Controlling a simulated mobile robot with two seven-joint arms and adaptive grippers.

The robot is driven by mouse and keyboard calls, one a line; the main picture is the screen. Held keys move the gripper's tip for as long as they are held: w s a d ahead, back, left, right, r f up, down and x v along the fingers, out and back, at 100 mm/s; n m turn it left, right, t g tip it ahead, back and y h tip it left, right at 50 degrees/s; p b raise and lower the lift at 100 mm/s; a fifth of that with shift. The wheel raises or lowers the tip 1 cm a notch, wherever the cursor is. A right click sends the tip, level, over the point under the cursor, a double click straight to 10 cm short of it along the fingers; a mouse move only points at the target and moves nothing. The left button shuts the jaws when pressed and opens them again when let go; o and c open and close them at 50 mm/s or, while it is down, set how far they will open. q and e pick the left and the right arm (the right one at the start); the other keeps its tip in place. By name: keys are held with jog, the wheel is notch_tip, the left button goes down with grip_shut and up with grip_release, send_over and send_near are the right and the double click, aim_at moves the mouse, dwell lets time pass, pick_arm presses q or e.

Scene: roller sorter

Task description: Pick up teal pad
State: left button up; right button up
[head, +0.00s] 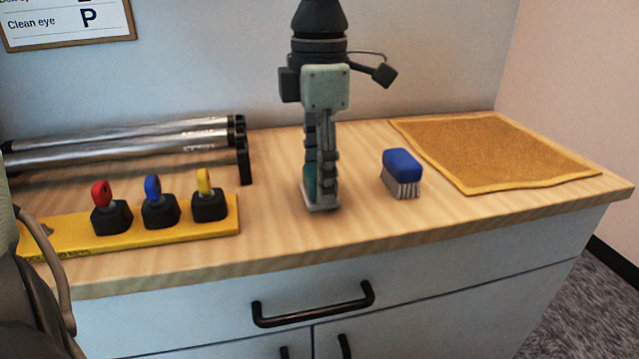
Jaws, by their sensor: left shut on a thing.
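My left gripper (321,192) points straight down near the middle of the wooden counter (270,230). It is shut on the teal pad (310,182), of which only a narrow teal strip shows at the left side of the fingers. The fingers hide the rest of the pad. The fingertips are at or just above the counter top; I cannot tell whether the pad touches it. My right gripper is not in view.
A blue brush (402,165) stands close right of the gripper. A yellow-brown mat (490,150) lies at the right. Metal rollers (130,145) rest at the back left, behind a yellow strip (140,240) with red, blue and yellow keys. Counter in front of the gripper is clear.

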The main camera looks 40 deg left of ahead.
pick_arm(q)
jog(key=shift+c, duration=0.7)
jog(key=shift+r, duration=0.1)
jog(key=shift+r, duration=0.2)
notch_tip(320, 180, up, 28)
jog(key=p, duration=0.2)
jog(key=shift+f, duration=0.25)
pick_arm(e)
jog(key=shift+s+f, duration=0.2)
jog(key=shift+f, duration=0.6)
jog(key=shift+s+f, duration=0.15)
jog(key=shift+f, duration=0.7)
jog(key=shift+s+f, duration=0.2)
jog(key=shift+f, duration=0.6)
